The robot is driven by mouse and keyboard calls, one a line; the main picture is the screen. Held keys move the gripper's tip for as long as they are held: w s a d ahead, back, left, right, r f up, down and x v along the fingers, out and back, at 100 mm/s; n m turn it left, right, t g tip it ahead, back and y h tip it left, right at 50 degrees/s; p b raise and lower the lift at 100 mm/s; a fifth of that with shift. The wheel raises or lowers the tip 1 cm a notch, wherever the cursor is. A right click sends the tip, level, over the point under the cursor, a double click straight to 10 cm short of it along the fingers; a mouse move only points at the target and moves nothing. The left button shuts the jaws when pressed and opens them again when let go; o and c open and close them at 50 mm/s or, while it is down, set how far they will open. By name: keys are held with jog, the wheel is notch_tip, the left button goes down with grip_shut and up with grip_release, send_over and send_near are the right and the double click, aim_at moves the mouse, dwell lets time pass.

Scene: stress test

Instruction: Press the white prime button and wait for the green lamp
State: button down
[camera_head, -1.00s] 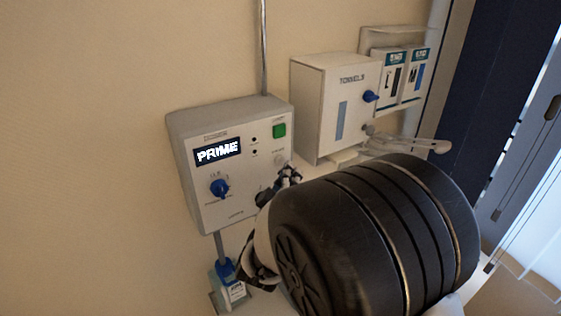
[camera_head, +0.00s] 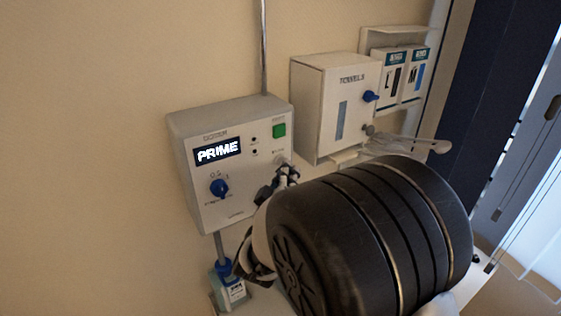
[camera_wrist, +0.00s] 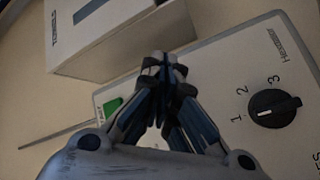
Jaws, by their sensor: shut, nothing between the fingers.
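A light grey control box (camera_head: 180,140) hangs on the wall, and its display (camera_head: 218,151) reads PRIME. A small pale round spot (camera_head: 280,158), probably the white button, is on its right side, partly hidden at my fingertips. A green square (camera_head: 279,130) sits above it; I cannot tell whether it is a lamp or a switch. My gripper (camera_head: 288,172) is shut and empty at the box's lower right front; contact cannot be told. In the wrist view my fingertips (camera_wrist: 164,66) are together over the box's face (camera_wrist: 215,62), hiding the button.
A blue-necked bottle (camera_head: 230,290) is below.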

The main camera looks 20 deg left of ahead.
jog(key=shift+w+a, duration=0.3)
dwell(0.5)
dwell(0.4)
jog(key=shift+s+d+b, duration=0.3)
jog(key=shift+s+d, duration=0.3)
jog(key=shift+d, duration=0.05)
jog(key=shift+s+d+b, duration=0.6)
jog(key=shift+s+d, duration=1.05)
jog(key=shift+d, duration=0.2)
jog(key=shift+f, duration=0.1)
